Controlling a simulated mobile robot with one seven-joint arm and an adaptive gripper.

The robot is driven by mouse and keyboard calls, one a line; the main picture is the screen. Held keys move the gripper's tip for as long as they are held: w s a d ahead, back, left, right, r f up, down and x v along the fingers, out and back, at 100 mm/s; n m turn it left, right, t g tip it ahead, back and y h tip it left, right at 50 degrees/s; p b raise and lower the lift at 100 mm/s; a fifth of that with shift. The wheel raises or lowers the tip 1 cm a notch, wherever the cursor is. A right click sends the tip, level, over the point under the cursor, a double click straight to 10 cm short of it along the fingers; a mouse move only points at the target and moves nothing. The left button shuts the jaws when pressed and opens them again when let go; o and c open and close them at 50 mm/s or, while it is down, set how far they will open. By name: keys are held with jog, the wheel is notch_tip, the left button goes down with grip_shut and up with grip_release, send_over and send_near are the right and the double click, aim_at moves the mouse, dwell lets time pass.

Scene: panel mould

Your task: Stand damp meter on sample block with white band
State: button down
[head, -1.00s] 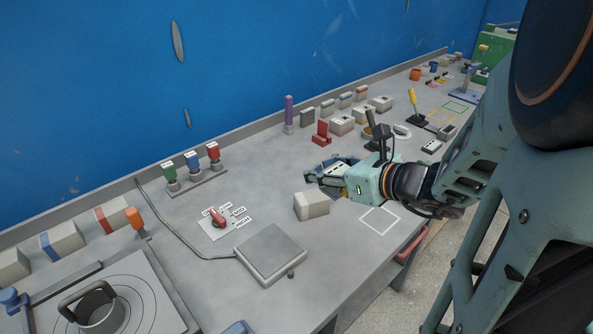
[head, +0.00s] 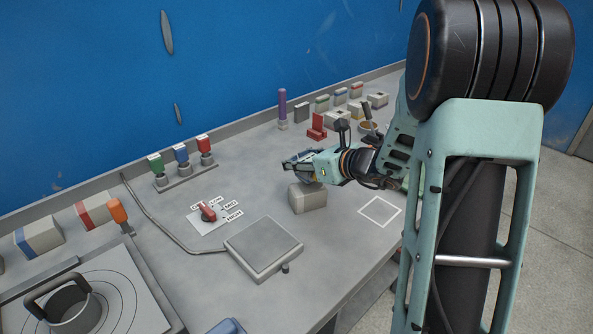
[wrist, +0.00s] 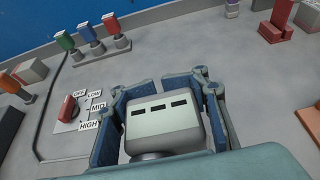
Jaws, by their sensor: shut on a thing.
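In the wrist view, my gripper's blue fingers (wrist: 161,88) are shut on either side of a pale, rounded box with three dark slots, which looks like the damp meter (wrist: 163,127). A round grey part shows beneath it.
A flat grey plate (head: 263,247) lies in front of the block, and a red dial (head: 208,212) to its left. A white outlined square (head: 380,210) is empty at right. Blocks with blue (head: 38,238) and red (head: 98,209) bands stand at left. Several blocks line the back.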

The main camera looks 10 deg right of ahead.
jog(key=shift+f+b, duration=0.45)
jog(key=shift+f, duration=0.6)
jog(key=shift+f, duration=0.15)
jog(key=c, duration=2)
grip_release()
jog(key=shift+s+f, duration=0.1)
jog(key=o, duration=0.9)
jog(key=shift+r, duration=0.3)
jog(key=p+v, duration=0.1)
jog(key=v, duration=1.1)
